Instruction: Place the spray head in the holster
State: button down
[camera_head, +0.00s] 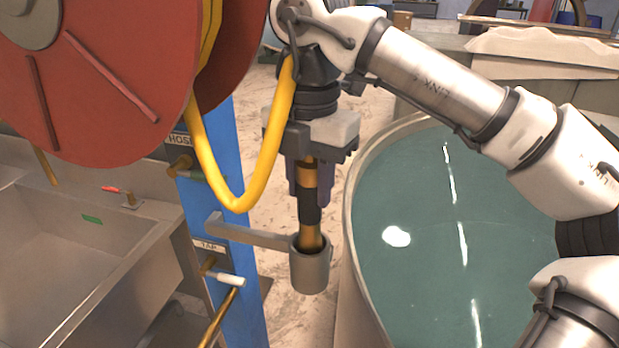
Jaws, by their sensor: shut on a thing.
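The spray head (309,205) is a brass nozzle with a black grip band, pointing down. My gripper (309,185) is shut on its upper part, and the fingers partly hide it. The yellow hose (237,200) hangs in a loop from the reel and runs up beside my gripper. The holster (310,272) is a grey cup on a bracket arm fixed to the blue post. The spray head's lower end is at the cup's mouth and appears to be inside it; how deep it sits is hidden by the cup wall.
A red hose reel (95,75) fills the upper left. The blue post (235,150) carries brass valves. A steel sink (80,240) stands at left. A round tank of green liquid (440,230) is close on the right, its rim beside the holster.

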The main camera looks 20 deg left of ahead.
jog(key=shift+f+b, duration=0.55)
jog(key=c, duration=1.1)
grip_release()
jog(key=shift+o, duration=0.2)
notch_tip(320, 180, up, 9)
jog(key=shift+f, duration=0.15)
